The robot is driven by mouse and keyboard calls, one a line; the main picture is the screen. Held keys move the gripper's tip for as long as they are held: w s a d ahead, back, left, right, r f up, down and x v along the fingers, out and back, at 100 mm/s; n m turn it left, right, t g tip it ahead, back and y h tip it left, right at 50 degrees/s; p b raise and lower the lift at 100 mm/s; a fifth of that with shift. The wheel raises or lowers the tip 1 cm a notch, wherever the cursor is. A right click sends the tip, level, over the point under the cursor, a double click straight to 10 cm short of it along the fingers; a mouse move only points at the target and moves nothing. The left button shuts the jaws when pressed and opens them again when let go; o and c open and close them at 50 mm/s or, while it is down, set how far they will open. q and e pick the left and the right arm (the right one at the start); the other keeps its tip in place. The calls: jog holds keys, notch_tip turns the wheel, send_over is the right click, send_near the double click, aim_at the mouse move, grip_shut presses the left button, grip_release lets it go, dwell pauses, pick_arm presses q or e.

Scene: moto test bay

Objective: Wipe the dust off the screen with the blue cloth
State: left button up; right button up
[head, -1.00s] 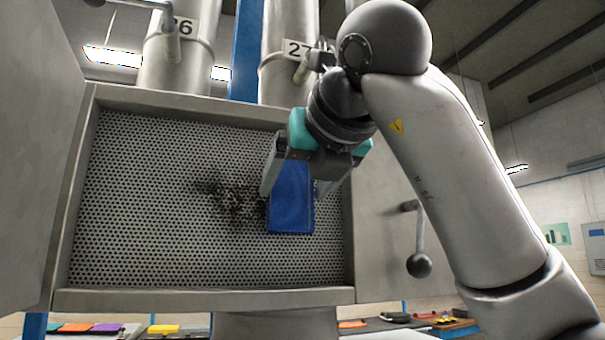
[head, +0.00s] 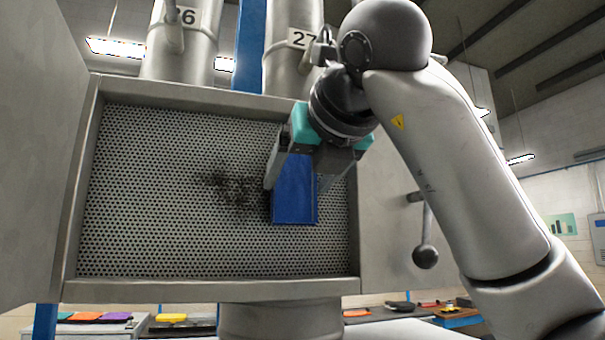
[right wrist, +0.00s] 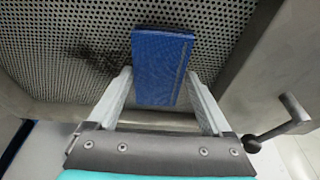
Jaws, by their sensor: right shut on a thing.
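The perforated metal screen (head: 150,220) fills an open metal frame in the head view. A dark dust patch (head: 234,190) lies on it just right of its middle; it also shows in the right wrist view (right wrist: 97,58). My right gripper (head: 294,186) is shut on the blue cloth (head: 296,195), a folded blue block. The cloth is at the screen's right part, just right of the dust, its left edge by the patch. In the right wrist view the cloth (right wrist: 160,66) stands between the two fingers (right wrist: 165,88). I cannot tell whether it touches the mesh. My left gripper is out of view.
A door panel (head: 40,140) stands open at the left. A lever with a round knob (head: 426,257) is right of the screen; it also shows in the right wrist view (right wrist: 252,143). Two large pipes rise behind the frame. Benches with coloured items stand below.

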jog(key=shift+w+a+p, duration=0.15)
jog(key=shift+w+p, duration=0.15)
jog(key=shift+w, duration=0.25)
jog(key=shift+a, duration=0.1)
jog(key=p, duration=0.2)
send_near(192, 186)
jog(key=shift+x, duration=3)
jog(key=shift+a+b, duration=0.15)
jog(key=shift+b, duration=0.2)
